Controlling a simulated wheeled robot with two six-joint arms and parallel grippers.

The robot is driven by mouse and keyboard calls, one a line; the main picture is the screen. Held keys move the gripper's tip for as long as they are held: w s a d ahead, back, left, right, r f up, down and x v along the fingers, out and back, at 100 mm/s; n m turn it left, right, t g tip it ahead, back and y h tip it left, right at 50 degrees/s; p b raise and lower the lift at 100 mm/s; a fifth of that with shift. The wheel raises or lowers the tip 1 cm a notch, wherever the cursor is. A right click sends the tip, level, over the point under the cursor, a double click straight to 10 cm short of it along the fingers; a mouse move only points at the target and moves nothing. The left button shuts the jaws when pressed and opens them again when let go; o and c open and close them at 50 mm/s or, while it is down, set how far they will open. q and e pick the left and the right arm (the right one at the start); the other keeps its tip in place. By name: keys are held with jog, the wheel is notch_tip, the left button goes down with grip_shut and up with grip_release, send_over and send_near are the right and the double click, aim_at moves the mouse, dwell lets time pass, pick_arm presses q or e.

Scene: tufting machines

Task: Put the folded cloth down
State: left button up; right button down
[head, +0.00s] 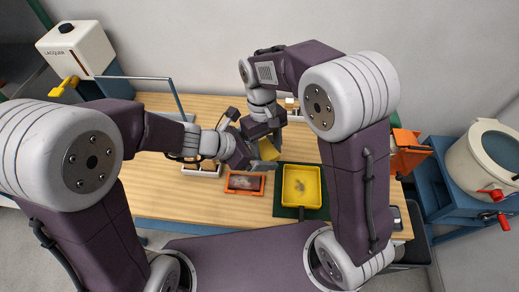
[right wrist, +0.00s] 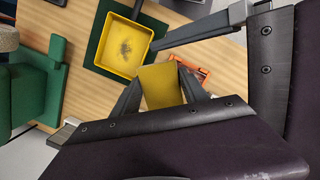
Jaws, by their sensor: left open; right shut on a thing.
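The folded cloth (right wrist: 160,87) is a yellow pad. My right gripper (right wrist: 158,78) is shut on it, with a grey finger on each side. In the head view the cloth (head: 264,150) is held above the table, behind the orange tray. My left gripper (head: 262,164) is open, close beside the cloth. In the right wrist view one of its grey fingers (right wrist: 205,29) reaches past the cloth's far side; I cannot tell whether it touches the cloth.
A yellow tray (head: 302,203) with a dark smudge stands on a green mat (head: 285,212). An orange tray (head: 245,192) holds a dark piece. A white tray (head: 201,174) is left of it. A green object (right wrist: 35,90) stands at the wrist view's left. The wooden table (head: 165,205) is bare front left.

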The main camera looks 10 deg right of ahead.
pick_arm(q)
jog(key=shift+d+f, duration=0.15)
jog(key=shift+f, duration=0.1)
jog(key=c, duration=1.4)
pick_arm(e)
jog(key=c, duration=0.5)
grip_release()
jog(key=shift+r, duration=0.1)
